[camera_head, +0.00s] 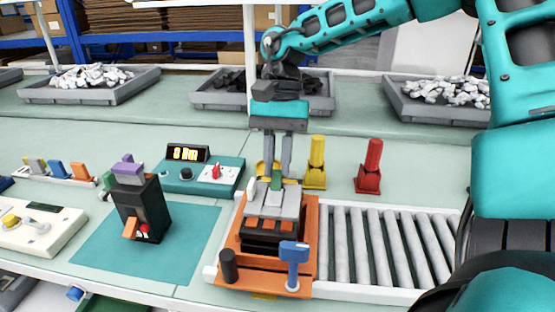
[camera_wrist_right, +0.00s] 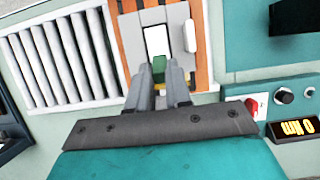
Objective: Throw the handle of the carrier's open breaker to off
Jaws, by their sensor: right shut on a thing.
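The orange carrier (camera_head: 228,240) stands at the near left end of the roller conveyor. It holds a breaker (camera_head: 258,210) with a grey and white top and a dark body. My right gripper (camera_head: 277,180) reaches down from above at the breaker's far end. Its fingers are shut on a small green handle, which shows between the fingertips in the wrist view (camera_wrist_right: 159,70). The handle's exact tilt is hard to tell. My left gripper is out of view.
A blue lever (camera_head: 294,252) and a black knob (camera_head: 229,265) are on the carrier's near edge. A black unit (camera_head: 153,207) stands on the teal mat (camera_head: 100,240). A tester (camera_head: 190,175) with a display, a yellow stand (camera_head: 316,165) and a red stand (camera_head: 370,168) are behind.

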